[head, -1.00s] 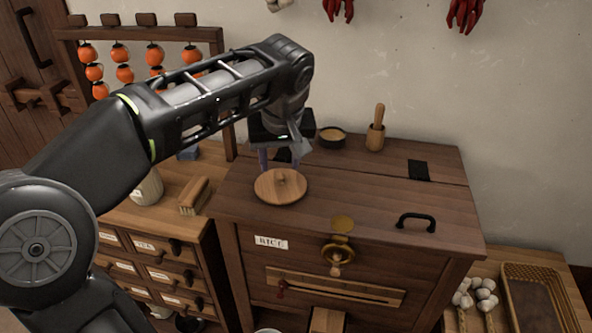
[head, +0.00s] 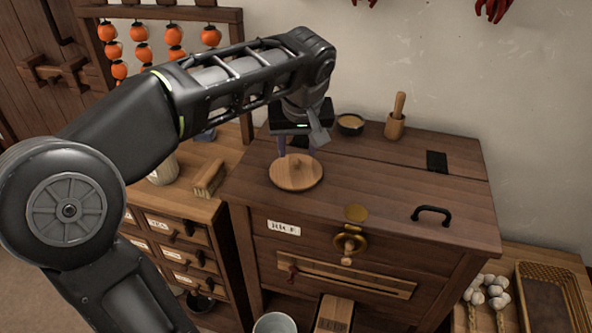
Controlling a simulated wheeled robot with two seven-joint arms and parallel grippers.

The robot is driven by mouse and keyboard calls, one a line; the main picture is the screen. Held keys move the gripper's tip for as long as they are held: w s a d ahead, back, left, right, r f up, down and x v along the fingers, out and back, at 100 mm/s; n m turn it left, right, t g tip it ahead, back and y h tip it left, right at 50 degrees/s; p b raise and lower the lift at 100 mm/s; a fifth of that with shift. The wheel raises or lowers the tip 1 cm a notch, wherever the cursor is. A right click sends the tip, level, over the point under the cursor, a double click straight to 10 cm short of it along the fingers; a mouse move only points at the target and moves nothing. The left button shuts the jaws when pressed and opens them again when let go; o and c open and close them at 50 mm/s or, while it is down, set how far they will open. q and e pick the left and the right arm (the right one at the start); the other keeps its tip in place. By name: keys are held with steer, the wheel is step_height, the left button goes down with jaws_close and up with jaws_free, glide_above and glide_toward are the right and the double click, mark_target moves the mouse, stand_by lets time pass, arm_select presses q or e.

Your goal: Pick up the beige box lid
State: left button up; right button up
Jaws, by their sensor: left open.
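A round beige wooden lid (head: 296,176) with a small knob lies flat on top of a brown wooden chest (head: 375,188), near its left end. It is the only loose beige lid I see. My left gripper (head: 292,152) points down just above the back part of the lid and the knob. Its jaws are open and hold nothing; one finger shows at the left, and the other is partly hidden by the gripper body. I cannot tell whether the fingertips touch the lid. My right gripper is not in view.
A small dark bowl (head: 350,124) and a wooden mortar with pestle (head: 395,124) stand behind on the chest. A black handle (head: 432,214) rises at its front right. A brush (head: 209,178) lies on the drawer cabinet at left. The chest's middle is clear.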

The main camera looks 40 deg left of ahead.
mark_target(296, 160)
arm_select(q)
steer(key=shift+f, duration=0.1)
steer(key=p+x, duration=0.1)
steer(key=x, duration=0.4)
steer(key=shift+w+a, duration=0.1)
steer(key=shift+c, duration=0.5)
jaws_close()
stand_by(0.4)
